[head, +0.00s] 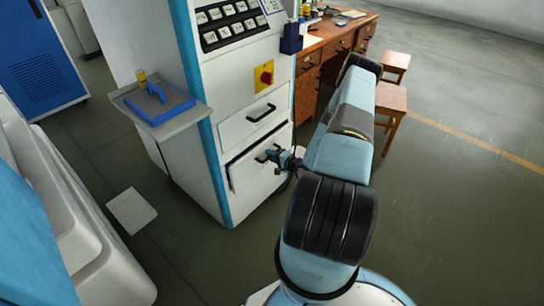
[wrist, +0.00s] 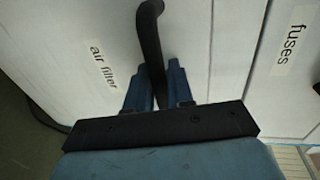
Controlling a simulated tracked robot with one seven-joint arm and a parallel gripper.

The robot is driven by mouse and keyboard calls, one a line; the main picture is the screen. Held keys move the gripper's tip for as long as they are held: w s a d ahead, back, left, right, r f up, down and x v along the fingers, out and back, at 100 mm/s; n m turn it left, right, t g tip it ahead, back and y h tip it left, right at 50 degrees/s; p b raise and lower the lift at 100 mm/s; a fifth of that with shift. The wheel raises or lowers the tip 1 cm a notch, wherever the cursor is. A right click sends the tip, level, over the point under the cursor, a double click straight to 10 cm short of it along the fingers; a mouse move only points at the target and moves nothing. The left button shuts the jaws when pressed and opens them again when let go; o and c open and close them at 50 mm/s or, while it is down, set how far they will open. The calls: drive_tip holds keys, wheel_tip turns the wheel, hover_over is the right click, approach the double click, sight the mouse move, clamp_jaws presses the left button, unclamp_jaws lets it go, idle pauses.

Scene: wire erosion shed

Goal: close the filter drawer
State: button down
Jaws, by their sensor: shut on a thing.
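The filter drawer (head: 245,172) is the lower white drawer of the tall machine cabinet. Its front seems to stand out a little from the cabinet, with a dark edge at its left. In the wrist view its white front (wrist: 65,45) bears the label "air filter". My gripper (head: 279,156) is at this drawer, at the end of my arm. In the wrist view my gripper (wrist: 157,85) is shut on the black drawer handle (wrist: 150,35), with a blue finger on each side of it. The handle's lower part is hidden between the fingers.
Above is a second closed drawer (head: 250,120), labelled "fuses" (wrist: 294,40) in the wrist view. A side shelf (head: 150,108) with a blue tray juts from the cabinet's left. A wooden desk (head: 340,36) and stools (head: 391,100) stand behind my arm.

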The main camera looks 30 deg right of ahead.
drive_tip(key=shift+f, duration=0.1)
drive_tip(key=shift+r+x, duration=0.2)
drive_tip(key=shift+x, duration=0.7)
drive_tip(key=shift+r+x, duration=0.2)
drive_tip(key=shift+x, duration=0.7)
drive_tip(key=shift+w, duration=0.15)
drive_tip(key=c, duration=1.2)
unclamp_jaws()
drive_tip(key=shift+o, duration=0.2)
drive_tip(key=v, duration=1.3)
drive_tip(key=shift+s, duration=0.35)
